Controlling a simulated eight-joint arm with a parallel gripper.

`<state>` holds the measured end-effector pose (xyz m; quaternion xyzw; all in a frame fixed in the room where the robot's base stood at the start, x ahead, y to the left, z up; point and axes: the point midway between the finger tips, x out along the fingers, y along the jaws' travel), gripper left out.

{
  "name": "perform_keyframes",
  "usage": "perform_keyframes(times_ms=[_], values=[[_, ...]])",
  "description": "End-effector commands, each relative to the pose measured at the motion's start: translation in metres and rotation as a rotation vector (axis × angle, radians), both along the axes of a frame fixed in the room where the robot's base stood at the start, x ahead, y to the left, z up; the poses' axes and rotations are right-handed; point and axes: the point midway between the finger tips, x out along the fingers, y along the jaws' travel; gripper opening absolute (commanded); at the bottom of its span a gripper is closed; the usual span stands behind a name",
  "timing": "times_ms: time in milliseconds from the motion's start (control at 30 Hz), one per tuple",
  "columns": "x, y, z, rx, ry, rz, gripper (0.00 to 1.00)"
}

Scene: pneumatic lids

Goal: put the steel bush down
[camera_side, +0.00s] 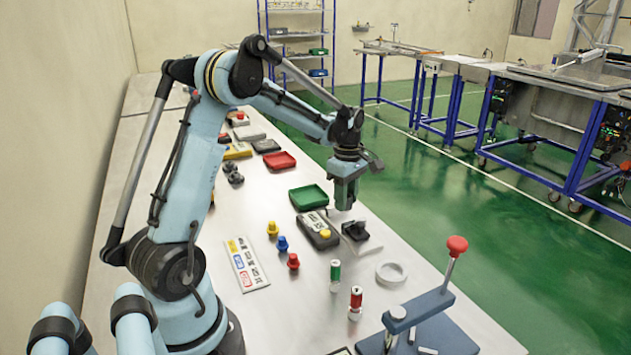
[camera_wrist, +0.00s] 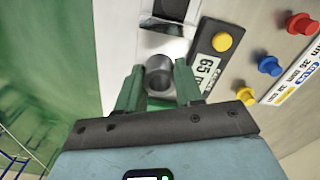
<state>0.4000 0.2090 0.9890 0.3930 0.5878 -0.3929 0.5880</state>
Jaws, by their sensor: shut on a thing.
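The steel bush (camera_wrist: 159,76) is a short dark grey hollow cylinder in the wrist view. It sits between the two green fingers of my gripper (camera_side: 344,206), which is shut on it. The wrist view also shows the fingers, one on each side of the bush. In the side view my gripper points down over the bench's right edge, near a black block (camera_side: 356,231) on a pale plate. The bush cannot be made out there. The black block also shows beyond the bush in the wrist view (camera_wrist: 171,9).
A dark box with a yellow button (camera_side: 319,231) stands left of the black block. A green tray (camera_side: 308,197) and red tray (camera_side: 279,160) lie behind. Small coloured knobs, a white ring (camera_side: 391,273) and a red-knobbed lever press (camera_side: 425,325) stand nearer. Green floor lies right of the bench.

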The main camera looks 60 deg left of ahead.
Motion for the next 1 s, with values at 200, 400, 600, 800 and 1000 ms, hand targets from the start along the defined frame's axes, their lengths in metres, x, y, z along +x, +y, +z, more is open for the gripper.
perform_keyframes(times_ms=[200, 400, 600, 800, 1000], values=[[0.0, 0.002, -0.024, 0.0, 0.0, -0.001, 0.0], [0.0, 0.001, -0.041, 0.0, 0.0, 0.0, 0.0], [0.0, 0.001, -0.041, 0.0, 0.0, 0.0, 0.0], [0.0, 0.001, -0.044, 0.0, 0.0, 0.0, 0.39], [0.0, 0.001, -0.044, 0.0, 0.0, 0.0, 0.61]])
